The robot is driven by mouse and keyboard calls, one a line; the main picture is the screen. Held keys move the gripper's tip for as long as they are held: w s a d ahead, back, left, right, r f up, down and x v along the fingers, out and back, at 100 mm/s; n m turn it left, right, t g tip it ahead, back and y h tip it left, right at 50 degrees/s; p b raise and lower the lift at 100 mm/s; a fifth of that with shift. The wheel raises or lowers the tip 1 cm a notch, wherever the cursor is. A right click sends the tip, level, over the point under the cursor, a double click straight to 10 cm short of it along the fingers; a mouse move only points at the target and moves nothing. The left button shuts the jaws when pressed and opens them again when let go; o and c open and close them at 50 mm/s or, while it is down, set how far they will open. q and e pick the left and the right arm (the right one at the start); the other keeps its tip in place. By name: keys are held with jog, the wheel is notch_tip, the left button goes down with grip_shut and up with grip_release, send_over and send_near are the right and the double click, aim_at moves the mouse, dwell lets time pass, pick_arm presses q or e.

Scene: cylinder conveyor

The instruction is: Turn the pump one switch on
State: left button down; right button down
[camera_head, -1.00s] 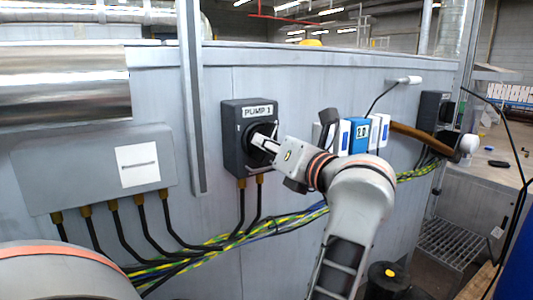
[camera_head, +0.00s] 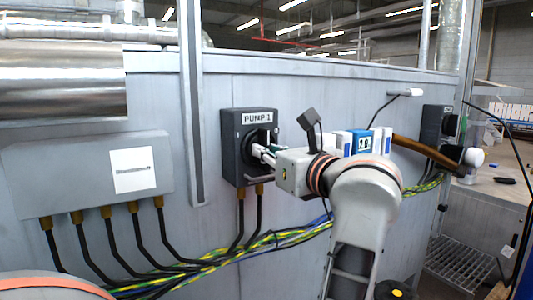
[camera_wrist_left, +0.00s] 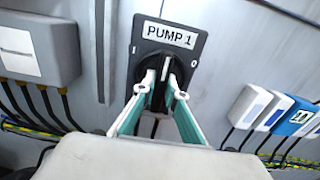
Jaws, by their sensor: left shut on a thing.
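The pump one switch is a dark grey box (camera_head: 233,128) labelled "PUMP 1" on the grey metal wall, left of centre in the head view. It also shows in the left wrist view (camera_wrist_left: 201,42), with a "0" mark right of its round dial. My left gripper (camera_head: 262,151) reaches it from the right. In the left wrist view its fingers (camera_wrist_left: 165,84) close from both sides on the dark switch handle, just below the label. The fingers hide part of the handle, so its exact angle is hard to tell. My right gripper is not in view.
A grey junction box (camera_head: 80,175) with several cables is on the wall at left. Blue and white boxes (camera_head: 362,143) are right of the switch, beside a brown handle (camera_head: 420,150). A second dark switch box (camera_head: 433,125) is farther right. Yellow-green cables (camera_head: 215,263) run below.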

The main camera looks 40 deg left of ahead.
pick_arm(q)
jog(key=c, duration=2.1)
grip_release()
